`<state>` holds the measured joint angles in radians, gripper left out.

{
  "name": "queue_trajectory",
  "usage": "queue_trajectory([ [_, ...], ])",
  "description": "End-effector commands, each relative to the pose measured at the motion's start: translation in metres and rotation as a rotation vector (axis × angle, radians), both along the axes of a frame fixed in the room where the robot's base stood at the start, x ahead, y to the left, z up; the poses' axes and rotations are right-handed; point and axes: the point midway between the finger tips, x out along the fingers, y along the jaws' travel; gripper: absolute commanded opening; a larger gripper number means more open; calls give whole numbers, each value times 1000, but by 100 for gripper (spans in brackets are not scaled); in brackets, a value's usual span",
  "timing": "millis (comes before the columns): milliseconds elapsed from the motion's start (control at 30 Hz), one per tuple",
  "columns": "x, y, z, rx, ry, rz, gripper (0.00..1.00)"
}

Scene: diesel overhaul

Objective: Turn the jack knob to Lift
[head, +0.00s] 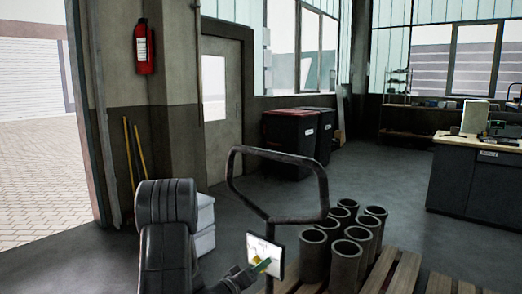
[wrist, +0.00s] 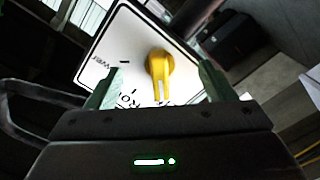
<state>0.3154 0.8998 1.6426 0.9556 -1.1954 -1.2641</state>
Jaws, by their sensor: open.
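The jack's yellow knob (wrist: 160,72) sits on a white label plate (wrist: 108,48) in the wrist view. Its narrow end with a pale slot points down in that picture. The letters "wer" show at the plate's left and "ROL" lower down; further lettering is partly hidden by my gripper. My gripper (wrist: 160,86) is open, with one greenish finger on each side of the knob and gaps to both. In the head view the plate (head: 263,245) hangs below the looped jack handle (head: 233,190), and my gripper (head: 257,267) is at its lower part, largely covering the knob.
Several dark cylinder liners (head: 345,262) stand on a wooden pallet (head: 405,272) right of the jack. White boxes (head: 205,240) are behind my arm. Black bins (head: 288,143) stand by the wall. A workbench (head: 470,180) is at the right. Open floor lies between.

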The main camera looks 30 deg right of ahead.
Motion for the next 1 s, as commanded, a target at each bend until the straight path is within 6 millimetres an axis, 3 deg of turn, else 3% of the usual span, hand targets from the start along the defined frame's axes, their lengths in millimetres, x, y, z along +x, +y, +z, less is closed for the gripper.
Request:
queue_trajectory([
  [133,-2,8,0,1,0,2,76],
  [533,-24,60,0,0,1,4,76],
  [1000,-26,62,0,0,-1,-1,76],
])
